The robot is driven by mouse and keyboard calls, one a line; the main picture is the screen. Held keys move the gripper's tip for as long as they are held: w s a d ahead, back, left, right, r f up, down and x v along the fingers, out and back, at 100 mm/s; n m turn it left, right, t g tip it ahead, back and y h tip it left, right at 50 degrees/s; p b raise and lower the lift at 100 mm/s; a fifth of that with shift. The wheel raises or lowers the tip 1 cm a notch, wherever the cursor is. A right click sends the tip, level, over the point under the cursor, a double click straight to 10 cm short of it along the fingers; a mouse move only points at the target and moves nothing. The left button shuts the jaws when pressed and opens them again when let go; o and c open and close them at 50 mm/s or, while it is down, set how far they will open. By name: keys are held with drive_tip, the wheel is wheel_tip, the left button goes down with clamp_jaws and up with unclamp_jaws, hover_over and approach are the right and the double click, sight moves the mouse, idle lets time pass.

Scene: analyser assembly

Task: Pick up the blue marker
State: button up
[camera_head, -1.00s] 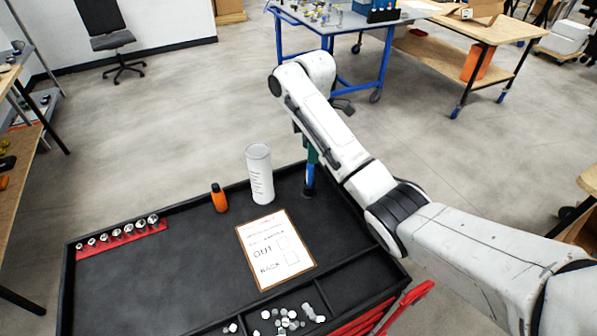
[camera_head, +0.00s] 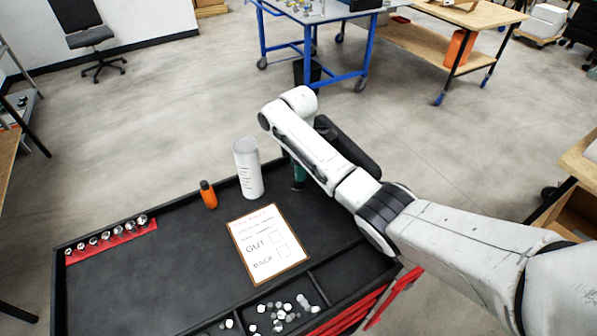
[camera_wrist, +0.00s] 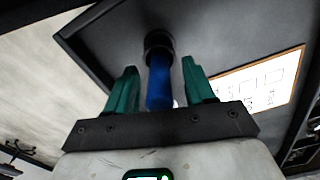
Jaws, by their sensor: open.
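The blue marker (camera_wrist: 160,82) stands at the far right part of the black cart top, with a dark round end. In the wrist view it lies between the two green fingers of my gripper (camera_wrist: 159,70), which are apart with gaps visible on both sides. In the head view my gripper (camera_head: 298,178) is low over the cart, partly behind my arm, and the marker is hidden there.
A clipboard sheet (camera_head: 268,244) lies in front. A red socket rail (camera_head: 110,239) is at the left. The cart's rim (camera_head: 190,195) borders the top.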

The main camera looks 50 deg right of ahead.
drive_tip(key=shift+f, duration=0.1)
drive_tip(key=shift+c, duration=0.2)
clamp_jaws()
idle(0.5)
